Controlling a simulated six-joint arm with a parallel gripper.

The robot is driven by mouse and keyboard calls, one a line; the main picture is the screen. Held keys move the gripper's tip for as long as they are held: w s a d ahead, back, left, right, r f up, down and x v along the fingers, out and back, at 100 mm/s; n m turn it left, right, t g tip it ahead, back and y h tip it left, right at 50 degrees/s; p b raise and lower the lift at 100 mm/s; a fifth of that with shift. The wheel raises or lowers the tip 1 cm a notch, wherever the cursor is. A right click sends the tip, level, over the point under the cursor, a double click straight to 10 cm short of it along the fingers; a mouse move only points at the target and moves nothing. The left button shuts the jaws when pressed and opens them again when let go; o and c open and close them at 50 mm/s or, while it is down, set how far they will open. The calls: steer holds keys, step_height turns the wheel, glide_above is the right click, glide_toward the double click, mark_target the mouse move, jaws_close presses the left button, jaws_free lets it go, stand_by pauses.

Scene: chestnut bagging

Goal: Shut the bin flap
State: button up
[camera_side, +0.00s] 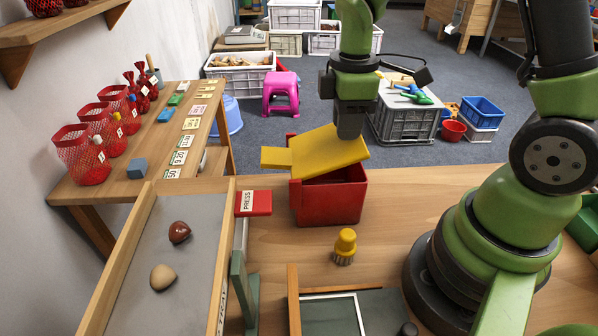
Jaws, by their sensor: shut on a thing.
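The red bin (328,204) stands on the wooden table in the middle of the view. Its yellow flap (315,155) lies tilted over the top, with a yellow tab (276,158) sticking out to the left. A dark gap shows between the flap and the bin's rim at the front right, so the flap is partly raised. My gripper (350,132) points down at the flap's back right part and is shut on the flap. The fingertips are hard to make out against the flap.
A red PRESS block (254,203) sits left of the bin. A yellow-handled brush (345,246) stands in front of it. A wood-framed grey tray (190,208) holds two chestnut-like pieces. The table right of the bin is clear up to my arm's base.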

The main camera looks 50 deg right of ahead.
mark_target(356, 143)
steer(key=shift+s+d+f, duration=0.1)
steer(key=shift+s+d+f, duration=0.2)
steer(key=shift+f, duration=0.35)
steer(key=shift+s+d+f, duration=0.2)
steer(key=shift+f, duration=0.3)
steer(key=shift+s+d+f, duration=0.15)
steer(key=shift+f, duration=0.4)
steer(key=shift+s+d+f, duration=0.1)
steer(key=shift+f, duration=0.4)
steer(key=o, duration=0.7)
steer(key=shift+r, duration=3.55)
